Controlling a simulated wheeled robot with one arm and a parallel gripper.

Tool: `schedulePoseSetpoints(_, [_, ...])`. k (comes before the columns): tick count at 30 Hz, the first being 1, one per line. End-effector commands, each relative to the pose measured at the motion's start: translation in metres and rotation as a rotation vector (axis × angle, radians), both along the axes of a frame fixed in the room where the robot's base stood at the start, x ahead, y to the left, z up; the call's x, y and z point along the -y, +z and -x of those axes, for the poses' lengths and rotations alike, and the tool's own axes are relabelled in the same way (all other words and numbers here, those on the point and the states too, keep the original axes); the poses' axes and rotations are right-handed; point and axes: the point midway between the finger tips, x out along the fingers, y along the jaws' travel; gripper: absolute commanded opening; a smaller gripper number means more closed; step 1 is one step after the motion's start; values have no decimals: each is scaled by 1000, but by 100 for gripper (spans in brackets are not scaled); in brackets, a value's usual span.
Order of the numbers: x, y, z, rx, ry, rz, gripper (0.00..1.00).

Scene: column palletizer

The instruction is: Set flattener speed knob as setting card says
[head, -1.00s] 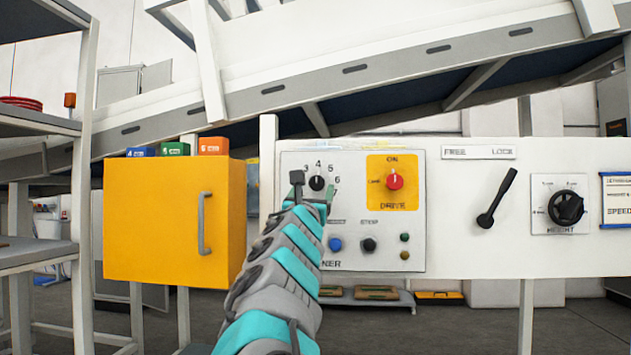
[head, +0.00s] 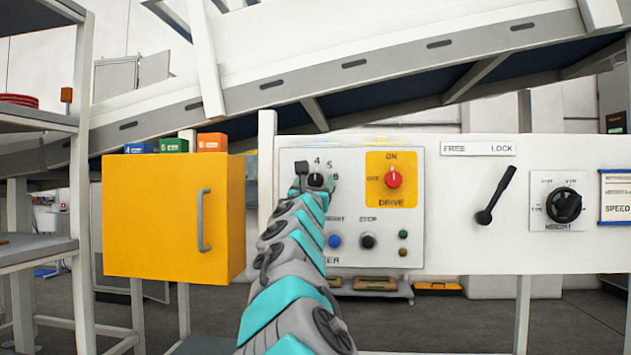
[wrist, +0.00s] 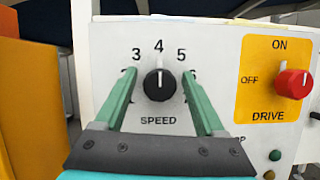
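The black speed knob (wrist: 160,86) sits on the white control panel, with its white pointer line up at 4; numbers 3, 4 and 5 show around it. In the head view the knob (head: 316,180) is partly covered by my gripper. My gripper (wrist: 160,80) has its two green fingers apart, one on each side of the knob, with visible gaps between. In the head view my gripper (head: 316,184) is in front of the panel. The setting card (head: 616,200) may be the framed sheet at the right edge, reading "SPEED"; its value is cut off.
Right of the knob is the red drive knob (head: 393,180) on a yellow plate. Below are a blue button (head: 334,241) and a black button (head: 367,241). A yellow cabinet (head: 160,215) stands left. A black lever (head: 497,195) and height knob (head: 564,205) are further right.

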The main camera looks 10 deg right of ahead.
Motion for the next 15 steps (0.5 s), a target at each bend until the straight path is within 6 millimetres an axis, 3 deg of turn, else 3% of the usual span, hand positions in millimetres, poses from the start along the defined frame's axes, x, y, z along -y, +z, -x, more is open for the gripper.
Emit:
schedulePoseSetpoints(2, [0,0,0,0,0,0,62])
schedulePoseSetpoints(15, [0,0,0,0,0,0,12])
